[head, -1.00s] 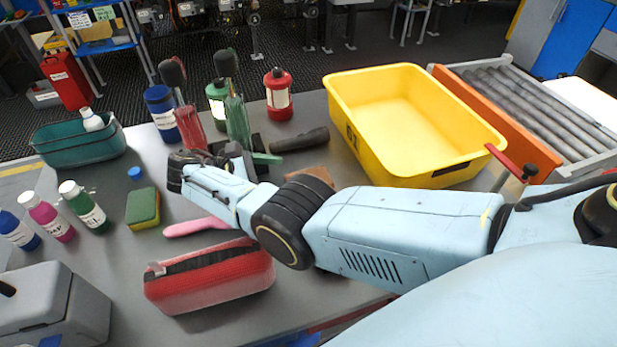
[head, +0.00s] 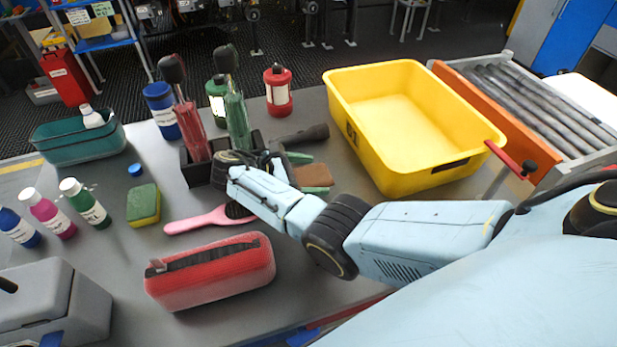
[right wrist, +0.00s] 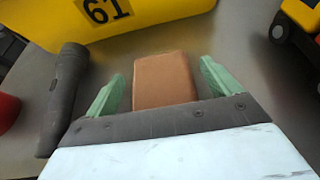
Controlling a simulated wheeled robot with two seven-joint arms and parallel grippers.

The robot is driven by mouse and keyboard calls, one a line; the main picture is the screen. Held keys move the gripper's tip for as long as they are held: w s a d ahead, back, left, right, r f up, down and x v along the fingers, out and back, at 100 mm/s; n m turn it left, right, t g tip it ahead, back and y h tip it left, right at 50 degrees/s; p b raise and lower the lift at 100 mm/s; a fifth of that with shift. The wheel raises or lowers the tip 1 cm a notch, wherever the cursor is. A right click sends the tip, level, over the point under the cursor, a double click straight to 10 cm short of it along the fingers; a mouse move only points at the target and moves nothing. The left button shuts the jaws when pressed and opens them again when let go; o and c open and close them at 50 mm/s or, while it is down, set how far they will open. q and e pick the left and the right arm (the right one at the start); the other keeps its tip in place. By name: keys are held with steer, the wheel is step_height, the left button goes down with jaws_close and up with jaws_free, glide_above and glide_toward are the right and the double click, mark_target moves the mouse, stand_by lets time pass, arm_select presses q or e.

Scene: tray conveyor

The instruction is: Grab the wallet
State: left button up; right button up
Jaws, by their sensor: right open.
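The brown wallet (head: 314,176) lies flat on the grey table, left of the yellow bin. My right gripper (head: 306,172) is low over the table, its green fingers on either side of the wallet. In the right wrist view the wallet (right wrist: 164,82) lies between the two open fingers (right wrist: 161,78), with a gap on both sides. The wallet's near end is hidden by the gripper's body. My left gripper is not in view.
The yellow bin (head: 372,150) stands just beyond the wallet. A dark flashlight (head: 301,135) lies close by; it also shows in the right wrist view (right wrist: 64,100).

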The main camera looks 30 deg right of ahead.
steer(key=c, duration=1.1)
steer(key=shift+r, duration=0.1)
